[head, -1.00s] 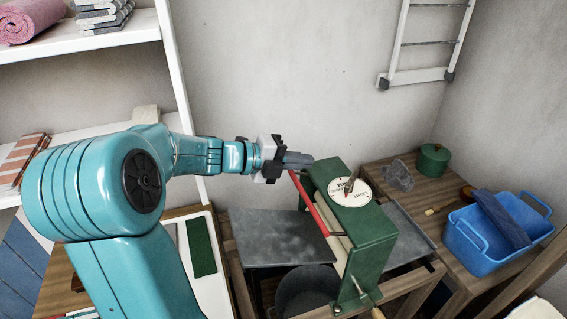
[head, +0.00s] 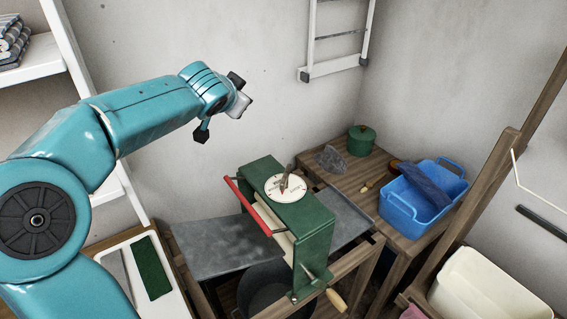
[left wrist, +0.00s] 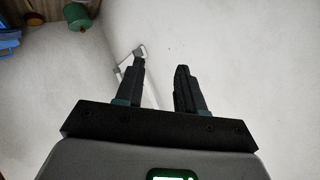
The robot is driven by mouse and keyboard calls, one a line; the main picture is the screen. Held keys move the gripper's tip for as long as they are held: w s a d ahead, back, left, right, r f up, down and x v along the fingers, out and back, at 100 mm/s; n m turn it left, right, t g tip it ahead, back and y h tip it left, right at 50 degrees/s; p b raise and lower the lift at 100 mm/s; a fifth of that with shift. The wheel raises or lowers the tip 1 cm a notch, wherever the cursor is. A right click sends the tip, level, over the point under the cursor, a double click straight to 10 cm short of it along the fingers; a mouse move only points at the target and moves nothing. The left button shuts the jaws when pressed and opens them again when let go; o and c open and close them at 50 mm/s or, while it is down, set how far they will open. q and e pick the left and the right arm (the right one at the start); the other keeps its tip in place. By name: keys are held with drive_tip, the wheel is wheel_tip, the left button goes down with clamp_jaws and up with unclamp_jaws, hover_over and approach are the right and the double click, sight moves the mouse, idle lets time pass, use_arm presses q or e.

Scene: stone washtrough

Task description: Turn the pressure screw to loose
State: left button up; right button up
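The pressure screw (head: 286,181) stands on a round white dial (head: 302,193) on top of the green mangle (head: 313,222). It has a small brownish handle. The dial lettering is too small to read, so I cannot tell its setting. My left gripper (head: 238,102) is raised in front of the wall, above and to the left of the screw and well apart from it. In the left wrist view its two black fingers (left wrist: 160,70) are spread with nothing between them. My right gripper is in neither view.
A red bar (head: 250,206) runs along the mangle's left side, and a wooden-handled crank (head: 336,299) sticks out in front. A blue tub (head: 398,210), a green lidded pot (head: 361,140) and a grey lump (head: 330,159) stand on the wooden bench to the right. A white ladder-like rack (head: 336,68) hangs behind.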

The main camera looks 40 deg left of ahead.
use_arm(q)
drive_tip(key=d+n+g+h+p, duration=0.1)
drive_tip(key=d+n+g+h, duration=0.25)
drive_tip(key=d, duration=0.45)
drive_tip(key=n+g+h, duration=0.2)
approach(285, 173)
drive_tip(key=p+x, duration=0.2)
drive_tip(key=x, duration=0.6)
drive_tip(key=shift+w+f, duration=0.1)
drive_tip(key=shift+f, duration=0.15)
clamp_jaws()
